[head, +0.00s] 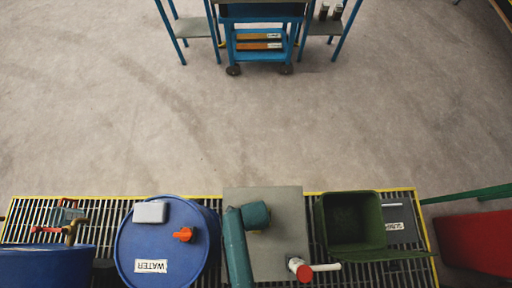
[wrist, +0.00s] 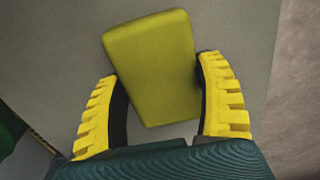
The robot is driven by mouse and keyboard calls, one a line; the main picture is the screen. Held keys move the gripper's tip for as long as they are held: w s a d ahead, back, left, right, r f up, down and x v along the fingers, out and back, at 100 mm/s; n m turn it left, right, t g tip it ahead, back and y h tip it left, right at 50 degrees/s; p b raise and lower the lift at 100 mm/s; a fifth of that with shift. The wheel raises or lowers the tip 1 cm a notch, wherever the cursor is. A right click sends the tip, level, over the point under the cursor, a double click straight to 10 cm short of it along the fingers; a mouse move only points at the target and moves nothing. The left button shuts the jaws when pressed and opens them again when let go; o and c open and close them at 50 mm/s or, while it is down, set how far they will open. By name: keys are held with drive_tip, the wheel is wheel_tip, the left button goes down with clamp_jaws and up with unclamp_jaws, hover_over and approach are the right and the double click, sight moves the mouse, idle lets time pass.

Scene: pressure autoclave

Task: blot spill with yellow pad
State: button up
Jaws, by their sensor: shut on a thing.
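The yellow pad (wrist: 152,70) is a rounded rectangular block, slightly tilted in the wrist view. My gripper (wrist: 160,88) has its two yellow ribbed fingers on either side of the pad's lower part and is shut on it. The pad is over a flat grey plate (wrist: 58,60). I cannot tell whether the pad touches the plate. In the head view the grey plate (head: 283,211) lies on the grating, and my teal arm covers part of it and hides the pad and fingers. No spill can be made out in either view.
Left of the plate stands a blue WATER drum (head: 135,242) with a pale block (head: 150,212) and an orange cap on top. A green open bin (head: 322,226) is to the right. A red-capped white piece (head: 300,269) is at the front. A blue cart (head: 263,61) stands far back across clear floor.

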drive_tip(key=shift+s, duration=0.2)
drive_tip(key=shift+s+p, duration=0.35)
drive_tip(key=shift+p, duration=0.15)
drive_tip(key=shift+s, duration=0.1)
drive_tip(key=shift+f, duration=0.15)
drive_tip(key=shift+w, duration=0.5)
drive_tip(key=shift+c, duration=0.4)
drive_tip(key=shift+s+p, duration=0.2)
drive_tip(key=shift+p, duration=0.15)
drive_tip(key=shift+s, duration=0.3)
